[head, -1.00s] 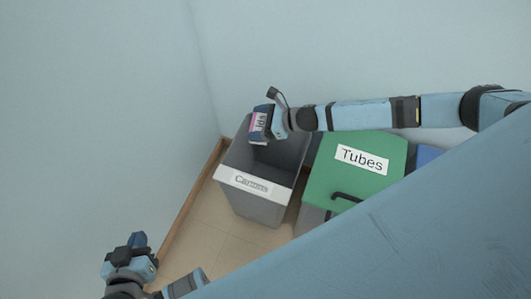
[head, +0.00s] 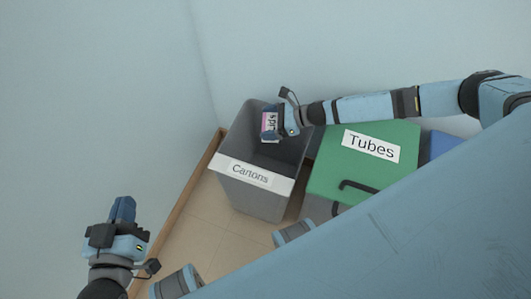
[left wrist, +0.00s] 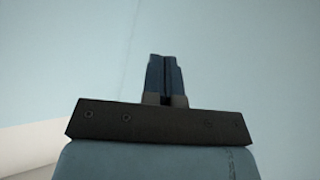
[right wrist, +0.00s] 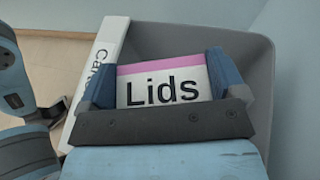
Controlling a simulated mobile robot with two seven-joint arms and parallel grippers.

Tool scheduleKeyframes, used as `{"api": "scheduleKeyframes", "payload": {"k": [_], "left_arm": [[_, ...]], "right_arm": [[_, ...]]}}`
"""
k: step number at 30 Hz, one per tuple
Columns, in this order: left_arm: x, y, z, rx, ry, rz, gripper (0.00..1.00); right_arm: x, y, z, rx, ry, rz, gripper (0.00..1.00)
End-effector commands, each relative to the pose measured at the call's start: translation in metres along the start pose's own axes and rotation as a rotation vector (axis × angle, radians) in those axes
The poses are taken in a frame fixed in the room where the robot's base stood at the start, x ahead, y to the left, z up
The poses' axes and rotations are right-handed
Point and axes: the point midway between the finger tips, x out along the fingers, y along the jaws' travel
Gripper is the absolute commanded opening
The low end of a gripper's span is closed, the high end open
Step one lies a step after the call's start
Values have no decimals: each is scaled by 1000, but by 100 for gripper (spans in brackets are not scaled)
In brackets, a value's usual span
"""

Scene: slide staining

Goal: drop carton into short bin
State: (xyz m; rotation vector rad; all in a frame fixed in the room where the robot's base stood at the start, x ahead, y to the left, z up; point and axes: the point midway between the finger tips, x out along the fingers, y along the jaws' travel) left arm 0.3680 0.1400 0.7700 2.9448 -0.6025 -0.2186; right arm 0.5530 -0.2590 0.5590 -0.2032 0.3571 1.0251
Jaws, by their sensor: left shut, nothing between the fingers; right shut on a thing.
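A small carton (head: 270,122) with a white and pink face marked "Lids" is in my right gripper (head: 276,122), which is shut on it. The right wrist view shows the carton (right wrist: 165,85) between the two blue fingers. They are over the open mouth of a grey bin (head: 250,199) with a white label reading "Cartons". In the right wrist view the bin (right wrist: 262,75) lies behind and around the carton. My left gripper (head: 122,209) is shut and empty at the lower left; its fingers are together in the left wrist view (left wrist: 163,78).
A green-lidded bin (head: 330,165) labelled "Tubes" with a black handle stands right of the grey bin. A blue thing (head: 443,143) shows beyond it. Pale walls stand behind and to the left. Tiled floor (head: 200,230) is clear in front of the grey bin.

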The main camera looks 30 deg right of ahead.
Motion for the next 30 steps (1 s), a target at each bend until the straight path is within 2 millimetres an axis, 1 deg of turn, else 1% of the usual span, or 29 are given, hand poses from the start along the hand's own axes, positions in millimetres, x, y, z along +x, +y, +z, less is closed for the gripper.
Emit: {"api": "scheduleKeyframes", "payload": {"k": [5, 12, 13, 14, 20, 23, 27, 30], "left_arm": [[1, 3, -6, -3, 28, 10, 0], [1, 3, -6, -4, 31, 11, 0], [1, 3, -7, -4, 30, 11, 0], [1, 3, -7, -4, 30, 11, 0], [1, 3, -7, -4, 30, 11, 0], [1, 3, -8, -2, 27, 10, 0], [1, 0, -7, 8, 3, -1, 0], [-1, -4, 3, 12, -41, -15, 0]], "right_arm": [[2, 0, -4, 0, 0, 0, 67], [2, 0, -3, 0, 0, 0, 67], [2, 0, -3, 0, 0, 0, 97], [2, 0, -3, 0, 0, 0, 100], [1, 0, -3, 0, 0, 0, 100], [-5, 0, -3, 0, 0, -1, 100], [-27, 0, -2, 0, 3, -2, 100], [-45, 0, -3, 1, 2, -2, 100]]}}
